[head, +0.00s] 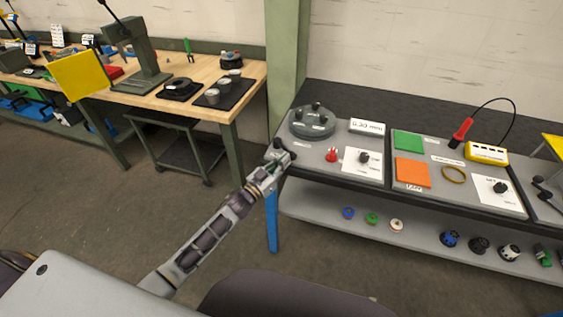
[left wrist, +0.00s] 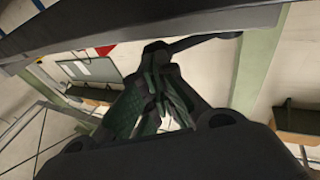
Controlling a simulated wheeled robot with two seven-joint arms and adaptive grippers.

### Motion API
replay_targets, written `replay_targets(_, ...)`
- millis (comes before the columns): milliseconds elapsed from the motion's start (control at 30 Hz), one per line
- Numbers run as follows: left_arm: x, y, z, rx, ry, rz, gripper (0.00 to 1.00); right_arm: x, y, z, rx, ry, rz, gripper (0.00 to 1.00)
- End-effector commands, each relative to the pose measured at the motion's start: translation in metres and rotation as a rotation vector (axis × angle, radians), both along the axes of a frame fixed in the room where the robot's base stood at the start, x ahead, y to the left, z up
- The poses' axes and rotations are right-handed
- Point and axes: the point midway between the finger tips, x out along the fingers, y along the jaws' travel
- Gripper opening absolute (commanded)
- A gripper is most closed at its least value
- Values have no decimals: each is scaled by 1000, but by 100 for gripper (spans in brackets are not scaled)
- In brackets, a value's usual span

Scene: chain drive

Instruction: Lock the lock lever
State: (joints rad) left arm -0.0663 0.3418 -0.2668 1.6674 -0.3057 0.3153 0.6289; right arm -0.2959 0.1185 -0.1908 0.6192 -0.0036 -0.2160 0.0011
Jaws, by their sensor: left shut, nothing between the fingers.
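My left gripper (head: 279,160) is shut and empty at the left front corner of the grey bench. In the left wrist view its dark fingers (left wrist: 160,95) are together, just below a long dark edge. A grey round fixture (head: 312,122) with black knobs stands on the left bench panel, behind and right of the gripper. A small red part (head: 332,155) stands on the same panel, right of the gripper and apart from it. A black knob (head: 364,157) sits on a white plate. I cannot tell which part is the lock lever. My right gripper is not in view.
The middle panel holds a green square (head: 408,141), an orange square (head: 412,173) and a yellow box (head: 487,153) with a red probe (head: 461,132). A lower shelf (head: 425,235) carries several small parts. A wooden workbench (head: 215,88) stands at the left, with open floor between.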

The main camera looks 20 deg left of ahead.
Motion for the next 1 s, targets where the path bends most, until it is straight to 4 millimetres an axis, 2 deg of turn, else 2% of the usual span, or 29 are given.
replay_targets(267, 4, -6, 1, -3, -1, 60, 0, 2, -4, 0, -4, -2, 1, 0)
replay_targets(633, 8, -13, 1, -4, -2, 131, 0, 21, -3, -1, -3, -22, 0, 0)
replay_targets(1000, 20, -26, 1, -2, 2, 187, 0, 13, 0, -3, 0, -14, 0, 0)
